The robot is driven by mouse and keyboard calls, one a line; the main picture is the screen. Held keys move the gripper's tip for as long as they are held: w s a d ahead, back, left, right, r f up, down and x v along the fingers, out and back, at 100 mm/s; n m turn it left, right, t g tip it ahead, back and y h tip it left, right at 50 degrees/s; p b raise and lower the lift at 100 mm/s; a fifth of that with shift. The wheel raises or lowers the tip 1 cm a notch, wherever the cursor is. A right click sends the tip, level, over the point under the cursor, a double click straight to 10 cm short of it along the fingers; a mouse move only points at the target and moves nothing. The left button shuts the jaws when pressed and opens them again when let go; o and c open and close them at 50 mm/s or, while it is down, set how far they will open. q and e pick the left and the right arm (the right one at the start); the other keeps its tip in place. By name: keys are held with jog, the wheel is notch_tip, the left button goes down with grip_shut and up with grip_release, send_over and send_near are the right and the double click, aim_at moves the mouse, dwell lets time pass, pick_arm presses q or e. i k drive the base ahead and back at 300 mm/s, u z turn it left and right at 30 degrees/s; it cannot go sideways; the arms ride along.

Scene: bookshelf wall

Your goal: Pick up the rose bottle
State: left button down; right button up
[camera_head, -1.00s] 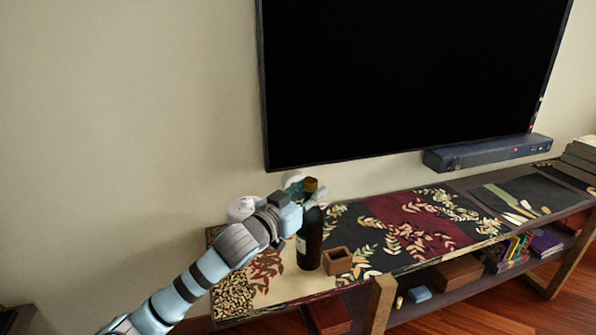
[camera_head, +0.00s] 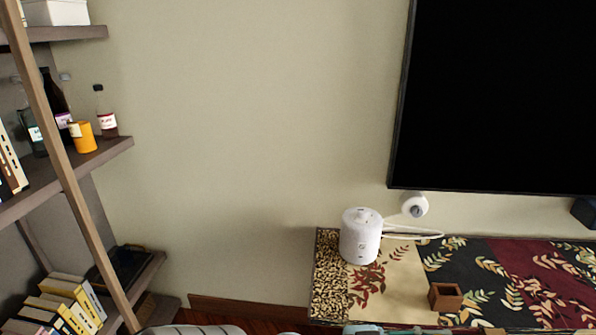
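Several bottles stand on the left shelf: a tall dark bottle (camera_head: 56,100), a dark green bottle (camera_head: 34,132) and a small bottle with a black top and a pink-and-white label (camera_head: 107,118). I cannot tell from the labels which one is the rose bottle. The dark bottle seen earlier on the low console does not show there now. Only slivers of my arm show along the bottom edge. Neither gripper can be made out, so what they hold is hidden.
A yellow candle or jar (camera_head: 83,136) stands close among the shelf bottles. A slanted shelf post (camera_head: 70,170) crosses in front. The console (camera_head: 400,290) carries a white humidifier-like device (camera_head: 360,236) and a small wooden box (camera_head: 445,297). Books (camera_head: 70,300) fill the lower shelf.

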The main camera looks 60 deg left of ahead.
aim_at(106, 118)
jog(key=u, duration=0.45)
jog(key=k, duration=1.1)
jog(key=u, duration=1.6)
jog(key=i, duration=1.25)
jog(key=u, duration=0.35)
jog(key=i, duration=0.9)
jog(key=z, duration=0.2)
